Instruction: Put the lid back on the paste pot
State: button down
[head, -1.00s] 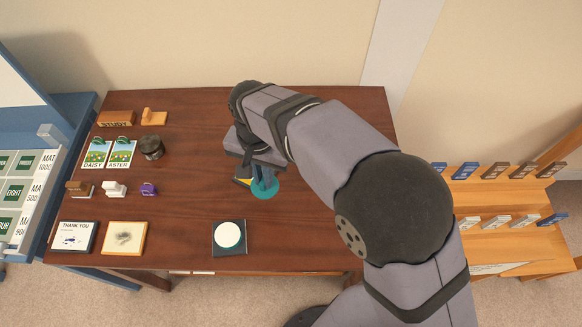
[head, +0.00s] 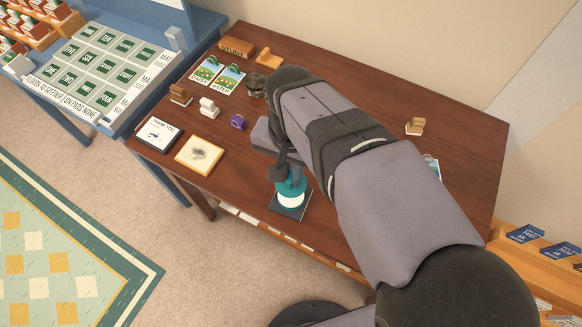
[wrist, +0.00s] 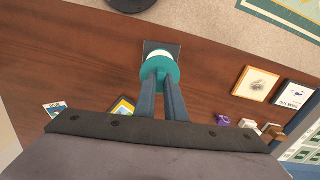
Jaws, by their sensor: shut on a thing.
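The teal lid (head: 293,183) has a knob on top, and my gripper (wrist: 161,82) is shut on that knob. The paste pot (head: 291,201) stands on a dark square mat (head: 290,214) near the table's front edge. The lid is over the pot and covers part of its white top. A white strip of the pot shows past the lid's front side, also in the wrist view (wrist: 154,54). I cannot tell whether lid and pot touch. My arm hides the table behind the lid in the head view.
A dark jar (head: 256,85) stands behind. A wooden stamp (head: 415,126) is to the right.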

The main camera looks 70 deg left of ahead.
jog(key=shift+f, duration=0.2)
notch_tip(320, 180, down, 4)
jog(key=b, duration=0.4)
jog(key=shift+b, duration=0.35)
jog(key=shift+f+b, duration=0.3)
jog(key=shift+f, duration=0.75)
jog(key=shift+r+p, duration=0.1)
jog(key=shift+p, duration=0.55)
dwell(0.4)
jog(key=shift+f+p, duration=0.25)
jog(key=shift+p, duration=0.25)
dwell(1.6)
jog(key=c, duration=1.3)
grip_release()
jog(key=shift+o, duration=0.2)
